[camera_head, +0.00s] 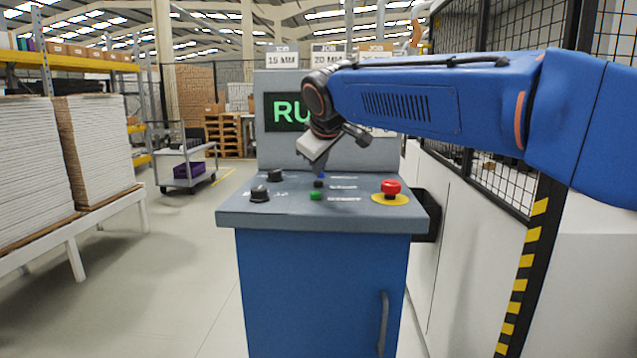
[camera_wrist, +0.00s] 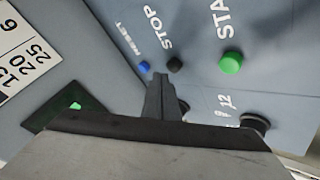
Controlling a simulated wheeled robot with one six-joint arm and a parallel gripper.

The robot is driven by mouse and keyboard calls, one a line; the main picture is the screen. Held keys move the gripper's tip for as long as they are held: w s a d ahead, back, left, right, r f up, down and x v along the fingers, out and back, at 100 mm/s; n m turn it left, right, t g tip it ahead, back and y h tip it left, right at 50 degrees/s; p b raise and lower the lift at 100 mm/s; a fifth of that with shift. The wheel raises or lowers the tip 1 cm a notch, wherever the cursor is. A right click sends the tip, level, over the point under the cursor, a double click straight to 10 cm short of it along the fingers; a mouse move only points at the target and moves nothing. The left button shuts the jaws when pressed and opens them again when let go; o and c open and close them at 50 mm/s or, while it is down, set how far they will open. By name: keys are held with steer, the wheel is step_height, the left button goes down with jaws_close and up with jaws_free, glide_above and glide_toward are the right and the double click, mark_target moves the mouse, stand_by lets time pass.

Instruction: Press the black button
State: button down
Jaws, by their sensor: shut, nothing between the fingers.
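The black button (camera_head: 318,184) sits on the sloped grey console panel (camera_head: 237,213), between the blue button (camera_head: 321,175) and the green button (camera_head: 315,196). In the wrist view the black button (camera_wrist: 175,65) is beside the word STOP, with the blue button (camera_wrist: 144,66) by RESET and the green button (camera_wrist: 230,62) by START. My gripper (camera_head: 317,168) is shut and empty, over the back part of the panel. In the wrist view its fingertips (camera_wrist: 157,79) appear just below and between the blue and black buttons. I cannot tell the gap to the panel.
A red mushroom button (camera_head: 391,187) on a yellow plate stands to the right. Two black knobs, one in front (camera_head: 259,193) and one behind (camera_head: 275,175), stand to the left. An upright display (camera_head: 284,112) reads RU, partly hidden by my arm. A mesh-fenced machine is at the right.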

steer(key=shift+f, duration=0.9)
stand_by(1.0)
steer(key=shift+r, duration=0.9)
step_height(320, 180, up, 5)
stand_by(0.6)
stand_by(0.5)
